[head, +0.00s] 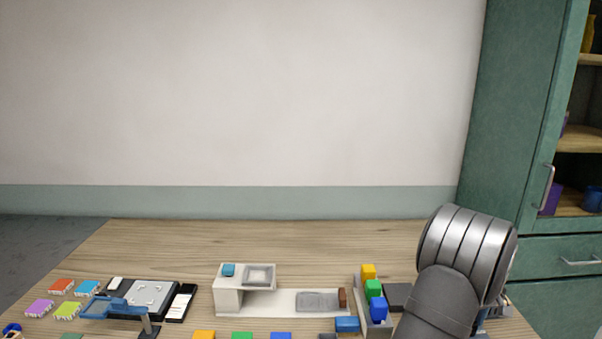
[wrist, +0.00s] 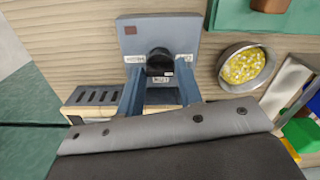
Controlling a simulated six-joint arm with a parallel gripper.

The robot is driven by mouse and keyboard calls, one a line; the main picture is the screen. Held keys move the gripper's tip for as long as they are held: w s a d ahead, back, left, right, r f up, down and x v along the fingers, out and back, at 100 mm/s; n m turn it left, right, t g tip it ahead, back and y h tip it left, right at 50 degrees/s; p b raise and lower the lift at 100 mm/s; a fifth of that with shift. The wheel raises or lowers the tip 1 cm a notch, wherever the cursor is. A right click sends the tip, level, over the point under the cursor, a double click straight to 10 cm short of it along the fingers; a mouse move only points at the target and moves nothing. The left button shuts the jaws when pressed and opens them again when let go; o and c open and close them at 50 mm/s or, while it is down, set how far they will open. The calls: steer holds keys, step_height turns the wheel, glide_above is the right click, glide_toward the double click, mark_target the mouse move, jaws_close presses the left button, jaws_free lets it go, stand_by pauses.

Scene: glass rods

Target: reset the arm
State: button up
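My arm (head: 445,270) rises at the right of the table in the head view, and it hides my gripper there. In the wrist view the dark grey body of my gripper (wrist: 170,140) fills the bottom, with a pale bolted edge. Two blue-grey bars (wrist: 134,90) reach up from behind that edge, with a gap between them. I cannot tell whether they are my fingers or part of the fixture below. A black round knob (wrist: 160,62) shows between them, in front of a blue-grey plate (wrist: 158,33). I see nothing clearly held.
A metal bowl of yellow bits (wrist: 244,66) lies to the right in the wrist view, and a slotted box (wrist: 97,97) to the left. The head view shows a white bench unit (head: 228,297), coloured blocks (head: 376,309) near my arm and a black device (head: 151,296). The table's back is clear.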

steer(key=shift+m, duration=1.3)
steer(key=o, duration=1.4)
steer(key=shift+o, duration=0.4)
steer(key=shift+w+d+r+m, duration=0.15)
steer(key=shift+r+m, duration=0.25)
steer(key=w+d+r+m+t+h, duration=0.1)
steer(key=w+d+r+m+t, duration=0.15)
steer(key=r+m, duration=0.75)
steer(key=w+d+r+m+t+h, duration=0.1)
steer(key=w+r+m+t, duration=0.15)
steer(key=r+m, duration=0.7)
steer(key=w+d+f+n+g, duration=0.1)
steer(key=w+f+n, duration=0.1)
steer(key=f, duration=0.4)
steer(key=shift+w+d+f, duration=0.3)
steer(key=shift+w+d, duration=0.05)
steer(key=shift+w, duration=0.4)
